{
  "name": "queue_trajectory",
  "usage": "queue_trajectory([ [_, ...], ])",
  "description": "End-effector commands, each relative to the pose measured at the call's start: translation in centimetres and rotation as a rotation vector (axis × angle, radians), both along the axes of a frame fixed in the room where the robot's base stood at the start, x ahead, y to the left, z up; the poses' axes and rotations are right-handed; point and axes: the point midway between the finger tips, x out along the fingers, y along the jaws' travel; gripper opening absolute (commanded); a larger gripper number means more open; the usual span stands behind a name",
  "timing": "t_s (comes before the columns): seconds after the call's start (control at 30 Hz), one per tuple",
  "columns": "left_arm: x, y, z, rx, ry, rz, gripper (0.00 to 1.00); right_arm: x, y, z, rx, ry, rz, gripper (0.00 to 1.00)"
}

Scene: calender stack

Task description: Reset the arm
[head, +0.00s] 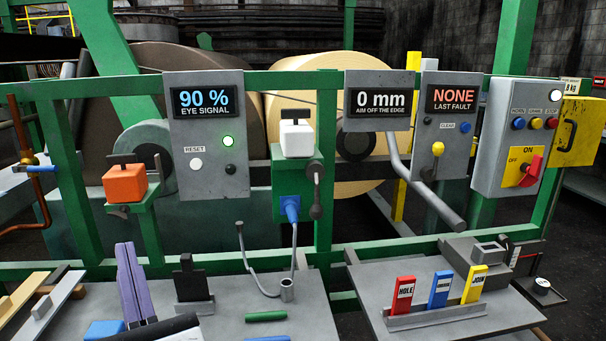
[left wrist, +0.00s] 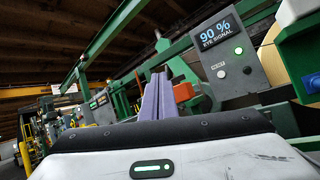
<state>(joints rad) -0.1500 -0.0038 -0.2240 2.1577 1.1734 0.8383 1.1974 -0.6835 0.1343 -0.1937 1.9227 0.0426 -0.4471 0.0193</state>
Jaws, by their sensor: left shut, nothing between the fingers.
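My left gripper (head: 125,251) has purple fingers that are closed together, empty, pointing up and away over the left part of the grey bench. It also shows in the left wrist view (left wrist: 159,78). The grey eye signal box (head: 205,165) stands beyond it to the right, apart from the fingers. It reads 90 %, with a green lamp (head: 228,141) lit and a white reset button (head: 196,164). It also shows in the left wrist view (left wrist: 222,66). My right gripper is not seen in either view.
An orange block (head: 124,183) sits on a green post behind the fingers. A white block (head: 297,140) tops a green housing. Red (head: 404,296), blue (head: 439,290) and yellow (head: 474,284) tags stand on the right bench. A green rail crosses in front of large rolls.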

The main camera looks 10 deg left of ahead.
Motion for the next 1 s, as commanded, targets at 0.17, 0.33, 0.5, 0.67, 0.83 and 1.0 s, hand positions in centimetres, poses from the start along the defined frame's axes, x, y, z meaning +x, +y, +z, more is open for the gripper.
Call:
queue_trajectory([
  [0.17,1.7,-5.2,-3.4,0.430,0.269,-0.008,0.00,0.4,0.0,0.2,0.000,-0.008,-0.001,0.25],
  [0.33,2.6,-11.3,-10.9,0.969,0.565,-0.044,0.00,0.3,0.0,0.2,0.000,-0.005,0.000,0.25],
  [0.5,0.5,-16.2,-22.8,1.585,0.829,-0.132,0.00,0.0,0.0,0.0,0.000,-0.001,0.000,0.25],
  [0.67,-4.5,-17.5,-33.8,2.110,0.974,-0.261,0.00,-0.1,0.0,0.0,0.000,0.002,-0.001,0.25],
  [0.83,-10.7,-16.4,-42.0,2.540,1.020,-0.416,0.00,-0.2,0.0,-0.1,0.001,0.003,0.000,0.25],
  [1.0,-14.3,-15.2,-45.6,2.759,1.012,-0.514,0.00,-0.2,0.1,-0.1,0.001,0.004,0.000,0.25],
])
